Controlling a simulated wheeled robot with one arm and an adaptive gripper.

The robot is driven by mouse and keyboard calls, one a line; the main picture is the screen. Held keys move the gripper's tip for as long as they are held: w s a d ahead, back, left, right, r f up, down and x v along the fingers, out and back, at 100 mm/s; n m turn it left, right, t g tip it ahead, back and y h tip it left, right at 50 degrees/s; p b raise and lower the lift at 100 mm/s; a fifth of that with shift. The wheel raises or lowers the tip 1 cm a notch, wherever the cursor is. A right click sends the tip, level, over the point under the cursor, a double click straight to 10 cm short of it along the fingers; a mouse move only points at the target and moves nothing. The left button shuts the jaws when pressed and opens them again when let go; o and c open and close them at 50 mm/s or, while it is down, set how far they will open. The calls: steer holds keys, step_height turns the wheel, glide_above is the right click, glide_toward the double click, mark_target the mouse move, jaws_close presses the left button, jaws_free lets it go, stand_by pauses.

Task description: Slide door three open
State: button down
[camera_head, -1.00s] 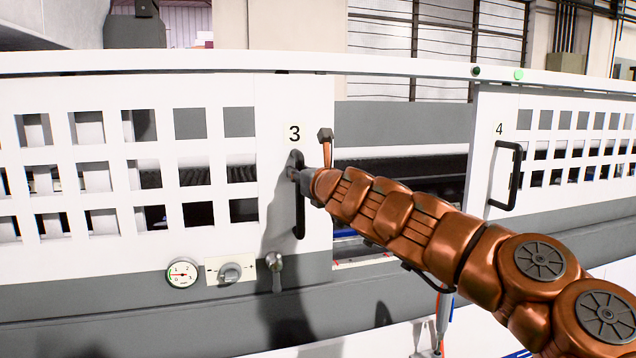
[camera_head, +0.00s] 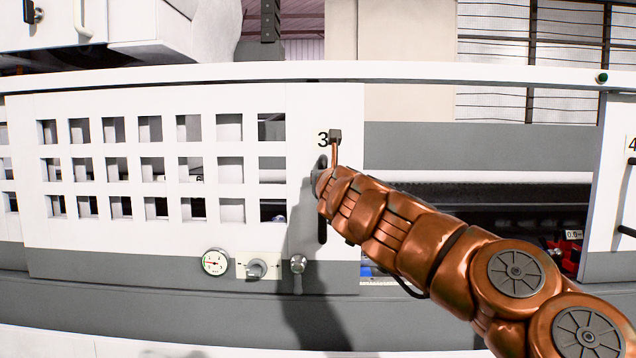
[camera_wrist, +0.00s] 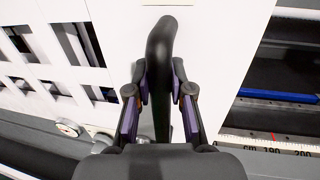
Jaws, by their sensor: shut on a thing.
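Door three (camera_head: 340,110) is a white sliding panel with rows of square windows and the number 3 near its right edge. Its black vertical handle (camera_head: 322,228) is mostly hidden behind my arm in the head view. In the wrist view the handle (camera_wrist: 160,50) rises between the fingers of my gripper (camera_wrist: 160,93), which is shut on it. To the right of the door is a wide opening (camera_head: 480,195) into the machine's dark interior.
Door four (camera_head: 612,190), with a black handle, stands at the far right. Below door three are a gauge (camera_head: 215,262), a rotary switch (camera_head: 257,269) and a knob (camera_head: 298,264). A scale (camera_wrist: 270,145) and a blue bar (camera_wrist: 280,95) show inside the opening.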

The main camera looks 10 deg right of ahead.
steer(key=shift+a, duration=0.35)
steer(key=c, duration=1)
jaws_free()
steer(key=shift+w, duration=0.1)
steer(key=shift+s+a, duration=0.1)
steer(key=shift+s, duration=5.95)
